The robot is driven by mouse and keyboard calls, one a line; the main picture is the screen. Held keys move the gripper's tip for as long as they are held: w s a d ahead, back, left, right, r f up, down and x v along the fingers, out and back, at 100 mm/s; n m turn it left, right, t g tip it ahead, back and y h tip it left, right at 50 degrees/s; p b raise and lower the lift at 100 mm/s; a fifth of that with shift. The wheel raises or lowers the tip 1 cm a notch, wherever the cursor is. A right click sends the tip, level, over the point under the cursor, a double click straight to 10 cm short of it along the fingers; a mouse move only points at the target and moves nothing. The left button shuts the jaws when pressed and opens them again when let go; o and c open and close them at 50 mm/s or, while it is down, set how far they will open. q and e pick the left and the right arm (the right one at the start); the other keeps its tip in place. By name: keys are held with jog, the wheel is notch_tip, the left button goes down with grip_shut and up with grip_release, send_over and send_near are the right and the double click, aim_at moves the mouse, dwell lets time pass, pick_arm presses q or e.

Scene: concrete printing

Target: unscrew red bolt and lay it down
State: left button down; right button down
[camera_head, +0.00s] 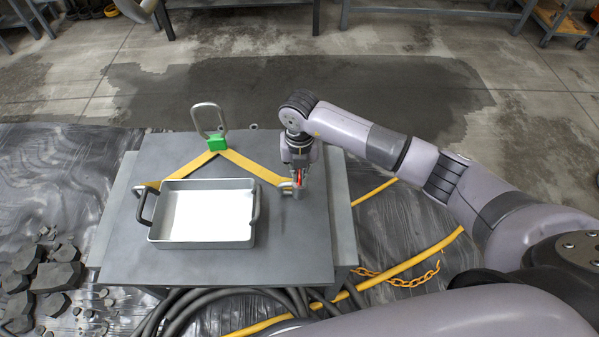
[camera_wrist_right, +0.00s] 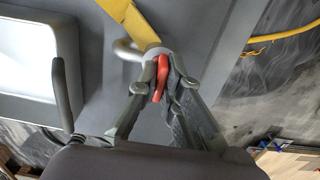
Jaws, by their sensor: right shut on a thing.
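The red bolt (camera_wrist_right: 162,72) sits between the fingertips of my right gripper (camera_wrist_right: 159,82), which is shut on it. Its top is by a grey metal shackle (camera_wrist_right: 129,49) at the end of a yellow strap (camera_wrist_right: 128,17). In the head view my right gripper (camera_head: 298,172) points down over the right side of the grey table, and only a sliver of red shows at its fingers. I cannot tell whether the bolt is still threaded in the shackle. My left gripper is not in view.
A grey metal tray (camera_head: 206,243) with handles stands on the grey table (camera_head: 292,262), left of my right gripper. The strap runs to a green block (camera_head: 216,143) under a metal loop (camera_head: 208,106). The table's front right is clear. Hoses, an orange chain (camera_head: 397,281) and dark rubble (camera_head: 55,276) lie around it.

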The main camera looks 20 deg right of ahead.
jog(key=n+b, duration=0.1)
jog(key=n, duration=0.1)
jog(key=shift+w+f+n, duration=0.1)
jog(key=shift+f+n, duration=0.05)
jog(key=shift+n, duration=0.25)
jog(key=shift+d+n+b, duration=0.25)
jog(key=shift+n+b, duration=0.4)
jog(key=shift+n, duration=0.45)
